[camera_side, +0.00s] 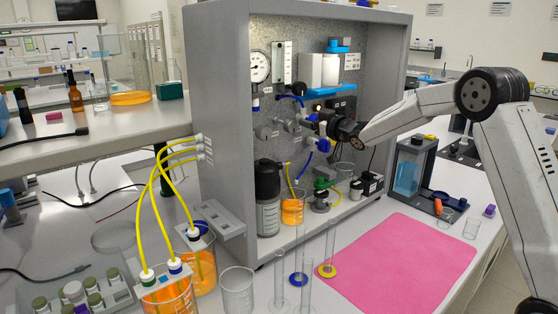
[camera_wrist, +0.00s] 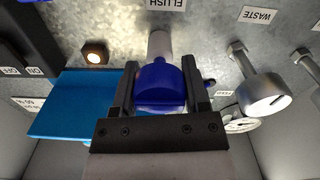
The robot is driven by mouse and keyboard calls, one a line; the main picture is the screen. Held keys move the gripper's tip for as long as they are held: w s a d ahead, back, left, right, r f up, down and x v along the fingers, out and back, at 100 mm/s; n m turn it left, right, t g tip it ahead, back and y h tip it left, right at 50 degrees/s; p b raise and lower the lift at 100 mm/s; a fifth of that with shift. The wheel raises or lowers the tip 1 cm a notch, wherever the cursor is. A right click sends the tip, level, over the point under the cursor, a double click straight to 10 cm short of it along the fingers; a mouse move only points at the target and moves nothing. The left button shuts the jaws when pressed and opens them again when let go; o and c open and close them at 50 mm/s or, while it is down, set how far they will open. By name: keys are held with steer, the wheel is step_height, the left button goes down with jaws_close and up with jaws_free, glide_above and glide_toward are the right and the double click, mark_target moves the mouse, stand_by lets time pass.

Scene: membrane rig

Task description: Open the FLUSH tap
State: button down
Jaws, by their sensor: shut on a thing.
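The FLUSH tap (camera_wrist: 160,78) has a blue handle on a pale stem that comes out of the metal back panel. The FLUSH label (camera_wrist: 166,4) shows upside down above it in the wrist view. My gripper (camera_wrist: 160,98) has one dark finger on each side of the blue handle and is shut on it. In the side view my gripper (camera_side: 324,126) reaches into the grey cabinet from the right, at the panel. There the fingers partly hide the tap, and I cannot read its handle angle.
The grey-handled WASTE tap (camera_wrist: 264,95) stands right of my gripper in the wrist view. A blue shelf (camera_wrist: 68,105) lies to the left. In the side view, a dark bottle (camera_side: 267,195) and an orange beaker (camera_side: 292,210) stand below. The pink mat (camera_side: 405,265) is clear.

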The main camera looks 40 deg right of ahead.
steer(key=shift+c, duration=0.4)
jaws_free()
steer(key=shift+s, duration=0.15)
steer(key=s, duration=0.7)
steer(key=shift+s, duration=0.3)
steer(key=s+a+f+m+g+h, duration=0.1)
steer(key=s+a+f+m+g, duration=0.1)
steer(key=s+a+f+g, duration=0.9)
steer(key=s+a+f, duration=0.1)
steer(key=s, duration=0.4)
steer(key=s+a+f+g, duration=0.2)
steer(key=s+a+f, duration=0.1)
steer(key=s+f, duration=0.2)
steer(key=s+a+f+g+y, duration=0.1)
steer(key=s+a+f+g, duration=0.1)
steer(key=s+f, duration=0.2)
steer(key=s, duration=0.3)
steer(key=shift+s+a+f, duration=0.15)
steer(key=shift+a+f, duration=0.05)
steer(key=shift+a, duration=0.05)
